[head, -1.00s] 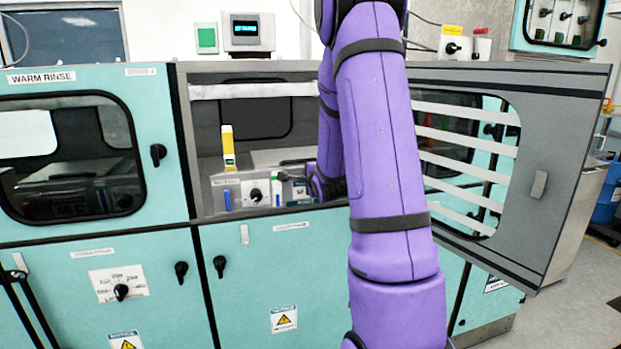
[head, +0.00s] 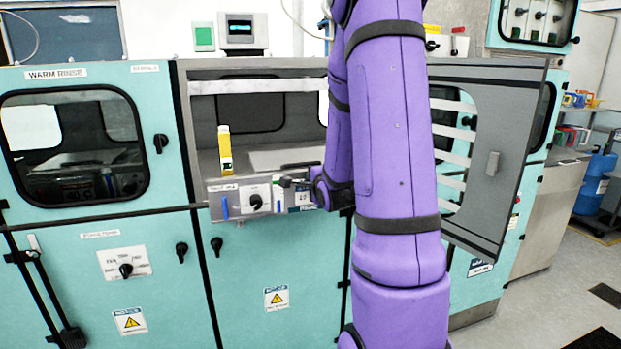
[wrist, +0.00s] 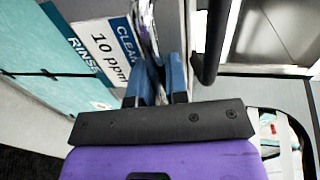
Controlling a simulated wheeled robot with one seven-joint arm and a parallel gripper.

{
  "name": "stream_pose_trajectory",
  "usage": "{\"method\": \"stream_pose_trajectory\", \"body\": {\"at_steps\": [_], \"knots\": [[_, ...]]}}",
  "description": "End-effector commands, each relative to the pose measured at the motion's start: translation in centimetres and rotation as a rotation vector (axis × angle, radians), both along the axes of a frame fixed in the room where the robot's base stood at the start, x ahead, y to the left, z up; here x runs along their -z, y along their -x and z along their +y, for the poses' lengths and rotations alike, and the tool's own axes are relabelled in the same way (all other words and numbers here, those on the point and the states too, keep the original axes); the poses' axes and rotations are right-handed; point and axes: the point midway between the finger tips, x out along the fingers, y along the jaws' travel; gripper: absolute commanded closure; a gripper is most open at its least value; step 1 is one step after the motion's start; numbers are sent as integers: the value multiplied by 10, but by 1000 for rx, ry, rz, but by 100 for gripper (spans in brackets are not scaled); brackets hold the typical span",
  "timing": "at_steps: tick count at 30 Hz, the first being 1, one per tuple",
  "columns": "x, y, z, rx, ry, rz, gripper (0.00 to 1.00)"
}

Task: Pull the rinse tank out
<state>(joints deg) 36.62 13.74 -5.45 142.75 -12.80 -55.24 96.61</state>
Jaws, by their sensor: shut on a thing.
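The rinse tank's grey front panel (head: 240,207) shows in the open bay in the head view, with a black knob and a blue strip. It stands out past the bay's front sill. My gripper (head: 298,183) is at the right part of this front, partly hidden by my arm. In the wrist view, my blue fingertips (wrist: 157,82) are closed on a thin part at the tank's front edge, beside a label (wrist: 105,42) reading "RINSE" and "10 ppm". The exact part held is hard to see.
A yellow bottle-like object (head: 225,150) stands upright behind the tank's front. The bay's grey windowed door (head: 490,190) is swung open at the right, behind my arm. The warm rinse module (head: 60,225) adjoins on the left.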

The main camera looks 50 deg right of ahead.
Motion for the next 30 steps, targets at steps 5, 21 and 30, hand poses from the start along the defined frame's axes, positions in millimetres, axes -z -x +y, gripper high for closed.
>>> {"method": "stream_pose_trajectory", "body": {"at_steps": [5, 21, 30], "knots": [[2, 7, 5, 0, -3, 4, 100], [2, 8, 5, 0, -3, 3, 61], [0, 8, 5, 0, -1, 1, 61]]}}
